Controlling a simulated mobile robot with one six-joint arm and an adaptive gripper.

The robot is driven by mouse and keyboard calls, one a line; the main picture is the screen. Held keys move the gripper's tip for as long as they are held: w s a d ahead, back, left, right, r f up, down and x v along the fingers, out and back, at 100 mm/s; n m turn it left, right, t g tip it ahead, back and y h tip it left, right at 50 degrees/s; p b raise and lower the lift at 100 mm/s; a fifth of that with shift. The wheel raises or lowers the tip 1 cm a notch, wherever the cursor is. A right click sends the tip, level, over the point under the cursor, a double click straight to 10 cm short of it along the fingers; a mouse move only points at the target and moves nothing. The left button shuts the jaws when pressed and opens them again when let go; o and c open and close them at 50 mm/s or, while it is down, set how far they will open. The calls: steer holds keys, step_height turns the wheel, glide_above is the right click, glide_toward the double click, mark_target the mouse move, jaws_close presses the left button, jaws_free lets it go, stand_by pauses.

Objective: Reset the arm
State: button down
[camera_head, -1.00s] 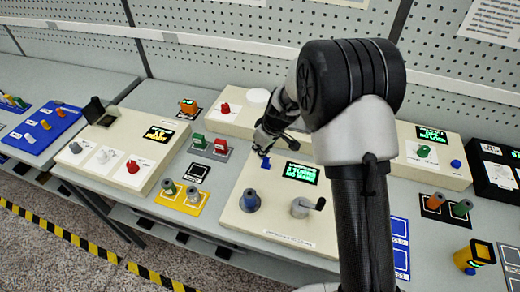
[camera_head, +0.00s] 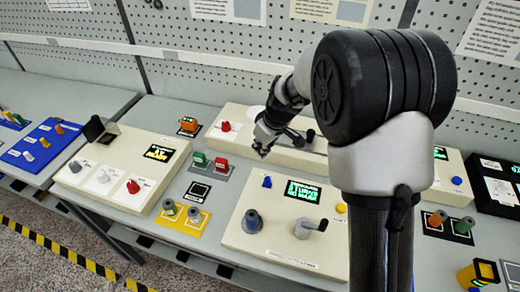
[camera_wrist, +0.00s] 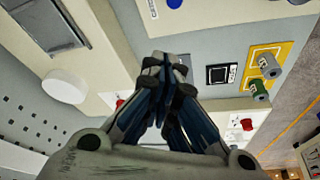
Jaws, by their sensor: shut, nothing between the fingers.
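My gripper (camera_head: 262,150) is shut and empty. In the head view it hangs above the bench, behind the front winding box and in front of the back box with the red knob. In the wrist view my gripper (camera_wrist: 168,62) points over the bench with its fingertips together. My arm hides part of the bench to the right.
A yellow plate (camera_head: 183,218) with two spools, a grey plate (camera_head: 208,165) with green and red pieces, and another cream box (camera_head: 75,175) stand to the left. A perforated wall (camera_head: 220,60) rises behind. An orange spool stand (camera_head: 188,125) is near the back.

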steer(key=shift+r, duration=0.1)
steer(key=s+d+r+m+t, duration=0.1)
steer(key=s+d+r+m, duration=0.35)
steer(key=s+r, duration=0.95)
steer(key=s+d+m+h, duration=0.1)
steer(key=s+d+m, duration=0.1)
steer(key=s, duration=0.7)
steer(key=s+d+r+m+h, duration=0.1)
steer(key=s+d, duration=0.3)
steer(key=s, duration=0.6)
steer(key=shift+d+r+m+t+h, duration=0.2)
steer(key=shift+d+m+t+h, duration=0.15)
steer(key=shift+m, duration=0.2)
